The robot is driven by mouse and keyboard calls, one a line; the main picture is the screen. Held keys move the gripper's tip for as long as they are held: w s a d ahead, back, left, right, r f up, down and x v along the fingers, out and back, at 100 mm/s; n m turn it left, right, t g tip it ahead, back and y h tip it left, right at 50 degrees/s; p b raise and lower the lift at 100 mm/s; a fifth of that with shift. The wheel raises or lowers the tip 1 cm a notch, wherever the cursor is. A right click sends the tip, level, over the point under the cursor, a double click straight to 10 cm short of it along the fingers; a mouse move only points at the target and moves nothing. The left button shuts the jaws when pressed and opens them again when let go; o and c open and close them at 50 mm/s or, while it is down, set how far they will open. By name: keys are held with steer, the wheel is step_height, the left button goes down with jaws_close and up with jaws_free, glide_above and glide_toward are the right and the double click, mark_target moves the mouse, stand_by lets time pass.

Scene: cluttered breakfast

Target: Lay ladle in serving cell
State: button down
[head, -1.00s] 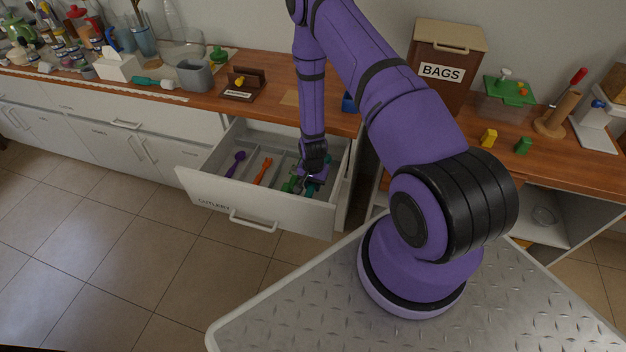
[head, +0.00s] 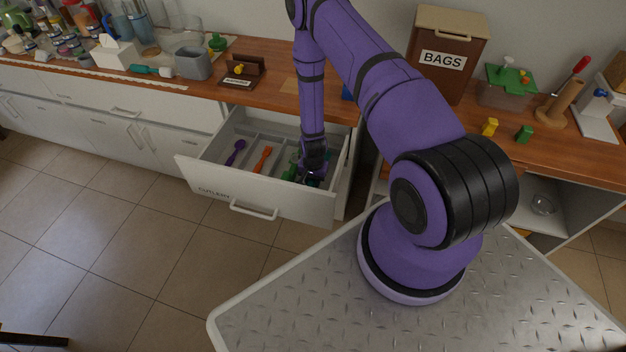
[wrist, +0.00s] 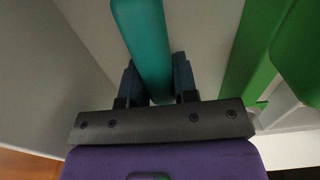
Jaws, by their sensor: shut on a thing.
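My gripper (head: 312,172) is down inside the right part of the open cutlery drawer (head: 252,202). In the wrist view my gripper (wrist: 154,64) is shut on a teal handle, which I take to be the ladle (wrist: 146,35). Its far end runs out of the picture and its bowl is hidden. Green utensils (wrist: 262,50) lie just right of it in the wrist view. A purple utensil (head: 236,152) and an orange one (head: 263,158) lie in separate cells further left. I cannot tell whether the ladle touches the drawer floor.
The drawer's side wall (wrist: 45,75) is close on the left in the wrist view. The wooden counter (head: 285,75) above holds a grey container (head: 193,64), a bags box (head: 447,58) and another teal-handled utensil (head: 150,70). The tiled floor before the drawer is clear.

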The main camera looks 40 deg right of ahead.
steer(key=shift+f, duration=0.4)
stand_by(0.5)
steer(key=shift+c, duration=1.2)
jaws_free()
step_height(320, 180, up, 14)
stand_by(0.9)
stand_by(0.6)
